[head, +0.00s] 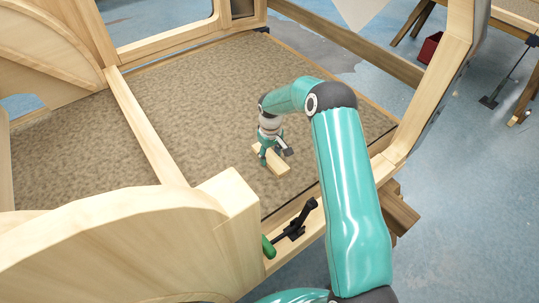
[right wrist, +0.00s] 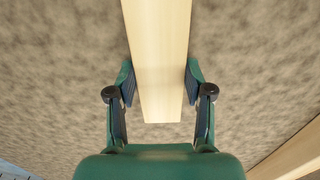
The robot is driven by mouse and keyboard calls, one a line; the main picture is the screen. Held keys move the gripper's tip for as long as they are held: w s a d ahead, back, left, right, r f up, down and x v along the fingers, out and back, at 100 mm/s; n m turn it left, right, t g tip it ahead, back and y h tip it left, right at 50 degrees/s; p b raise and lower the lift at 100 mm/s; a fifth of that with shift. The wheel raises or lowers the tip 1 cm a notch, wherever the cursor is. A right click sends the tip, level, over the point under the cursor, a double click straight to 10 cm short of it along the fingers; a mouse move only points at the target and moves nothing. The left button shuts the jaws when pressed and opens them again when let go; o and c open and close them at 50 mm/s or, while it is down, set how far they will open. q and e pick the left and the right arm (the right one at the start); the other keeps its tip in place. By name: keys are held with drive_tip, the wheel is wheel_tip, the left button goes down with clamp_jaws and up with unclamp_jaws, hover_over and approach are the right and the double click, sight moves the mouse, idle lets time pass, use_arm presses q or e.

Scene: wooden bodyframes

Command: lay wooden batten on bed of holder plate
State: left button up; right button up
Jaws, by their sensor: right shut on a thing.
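The wooden batten (head: 270,158) is a short pale bar over the brown speckled floor panel inside the wooden frame. In the right wrist view the batten (right wrist: 158,55) runs from the top edge to between the fingers. My right gripper (head: 272,156) points down and is shut on the batten; the right wrist view shows its fingers (right wrist: 160,85) on either side of it. I cannot tell whether the batten touches the panel. I cannot make out a holder plate for certain. My left gripper is not in view.
The speckled panel (head: 200,110) is mostly clear. Wooden beams (head: 150,130) and a curved wooden piece (head: 120,240) border it. A black clamp with a green handle (head: 292,228) sits on the near rail. A red bin (head: 429,47) stands on the blue floor at the back right.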

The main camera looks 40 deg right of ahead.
drive_tip(key=o, duration=1.2)
